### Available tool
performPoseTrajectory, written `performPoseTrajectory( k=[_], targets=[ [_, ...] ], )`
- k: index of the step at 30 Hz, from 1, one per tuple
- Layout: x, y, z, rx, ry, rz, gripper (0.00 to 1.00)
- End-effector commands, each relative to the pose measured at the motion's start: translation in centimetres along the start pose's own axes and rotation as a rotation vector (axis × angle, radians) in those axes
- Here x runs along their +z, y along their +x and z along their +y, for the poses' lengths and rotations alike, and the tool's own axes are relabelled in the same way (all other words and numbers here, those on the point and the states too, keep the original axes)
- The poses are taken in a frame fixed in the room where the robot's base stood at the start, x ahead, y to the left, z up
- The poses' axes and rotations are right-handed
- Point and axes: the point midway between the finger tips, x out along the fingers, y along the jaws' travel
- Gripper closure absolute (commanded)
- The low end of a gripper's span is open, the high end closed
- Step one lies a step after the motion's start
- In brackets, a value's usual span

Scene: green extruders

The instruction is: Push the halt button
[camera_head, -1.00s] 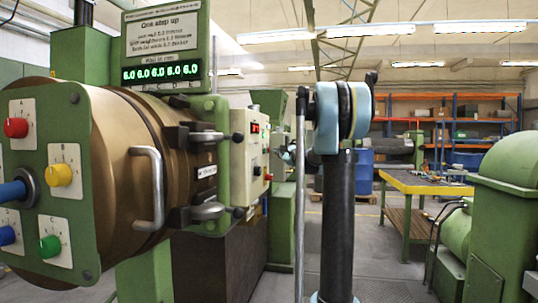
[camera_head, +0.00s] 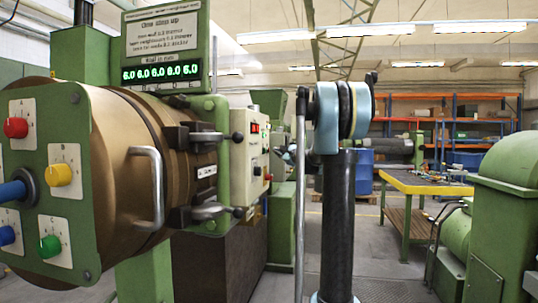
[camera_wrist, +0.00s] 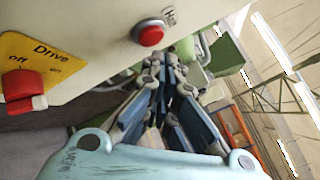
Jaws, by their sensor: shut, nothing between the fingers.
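A gap seems to show between tips and button, but the depth is hard to judge. In the head view my gripper (camera_head: 285,153) is small, partly behind my arm, by the right side of the cream control box (camera_head: 249,150). I cannot make out the halt button for certain there.
A red rotary switch (camera_wrist: 25,88) on a yellow "Drive" plate (camera_wrist: 45,58) shares the panel. A yellow-topped workbench (camera_head: 410,184) and a green machine (camera_head: 500,215) stand at right, with open floor between.

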Motion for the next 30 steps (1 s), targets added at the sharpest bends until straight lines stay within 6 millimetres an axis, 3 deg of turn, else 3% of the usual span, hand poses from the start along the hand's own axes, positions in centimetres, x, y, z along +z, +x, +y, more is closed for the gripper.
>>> performPoseTrajectory(
  k=[30],
  targets=[
    [0.64,0.55,0.4,0.0,0.0,0.0,1.0]
  ],
)
